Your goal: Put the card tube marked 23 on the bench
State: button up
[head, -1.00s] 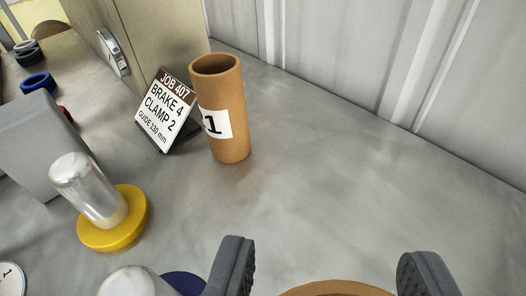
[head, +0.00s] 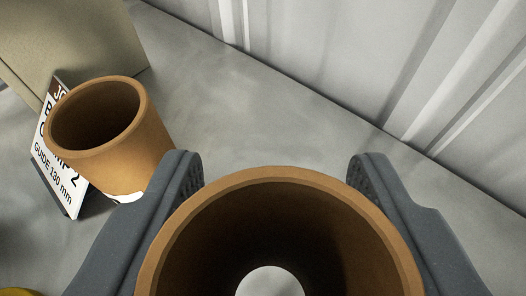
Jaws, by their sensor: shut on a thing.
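A brown card tube (head: 280,181) stands between the two grey fingers of my gripper (head: 275,185), which is shut on it. I look down into its open top, and a pale round patch shows through its bottom. Its marking is not in view. A second card tube (head: 140,150) stands upright on the grey bench (head: 215,105) to the left. Only a sliver of its white label shows now, by my left finger; in the earlier frame that label shows a 1.
A job card (head: 62,170) on a small stand leans behind the second tube at the left. A beige box (head: 70,35) stands at the back left. A ribbed grey wall (head: 350,60) runs along the back. The bench between the tubes and the wall is clear.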

aim_at(271, 239)
jog(key=shift+w, duration=0.3)
notch_tip(271, 239, down, 4)
jog(key=shift+r, duration=0.25)
jog(key=o, duration=1)
